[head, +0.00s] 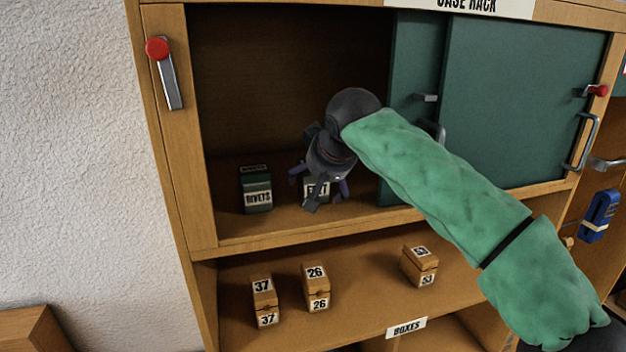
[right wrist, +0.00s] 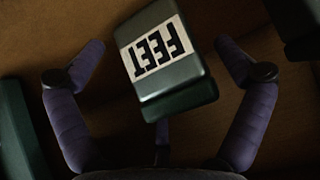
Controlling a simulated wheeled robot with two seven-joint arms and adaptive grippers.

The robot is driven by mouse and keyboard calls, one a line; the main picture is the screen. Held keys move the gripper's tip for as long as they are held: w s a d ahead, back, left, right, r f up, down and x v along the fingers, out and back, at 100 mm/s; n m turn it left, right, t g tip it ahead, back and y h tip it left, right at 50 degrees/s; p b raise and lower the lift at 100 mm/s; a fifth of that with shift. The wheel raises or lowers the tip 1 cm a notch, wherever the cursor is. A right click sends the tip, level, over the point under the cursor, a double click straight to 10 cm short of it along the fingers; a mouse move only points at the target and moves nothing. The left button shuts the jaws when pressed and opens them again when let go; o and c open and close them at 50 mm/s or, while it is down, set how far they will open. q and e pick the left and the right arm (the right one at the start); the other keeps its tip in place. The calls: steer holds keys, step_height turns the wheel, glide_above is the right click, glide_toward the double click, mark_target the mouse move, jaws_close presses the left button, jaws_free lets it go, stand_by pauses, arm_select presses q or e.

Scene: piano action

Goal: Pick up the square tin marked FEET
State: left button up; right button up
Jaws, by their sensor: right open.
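The square green tin marked FEET (right wrist: 180,88) fills the upper middle of the right wrist view, its white label upside down there. In the head view the FEET tin (head: 307,187) stands on the cabinet's upper shelf, mostly hidden behind my right gripper. My right gripper (head: 319,184) is open, with one purple finger on each side of the tin. In the right wrist view the open fingers (right wrist: 160,48) flank the tin with gaps on both sides, and it looks empty. My left gripper is out of view.
A green RIVETS tin (head: 257,196) stands left of the FEET tin. A green sliding door (head: 520,100) covers the cabinet's right side. The lower shelf holds small wooden boxes marked 37 (head: 265,301), 26 (head: 316,288) and 53 (head: 420,266). Dark tins edge the wrist view.

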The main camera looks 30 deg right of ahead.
steer(key=shift+s, duration=0.1)
steer(key=shift+c, duration=0.3)
steer(key=shift+s+r, duration=0.1)
steer(key=c, duration=1.2)
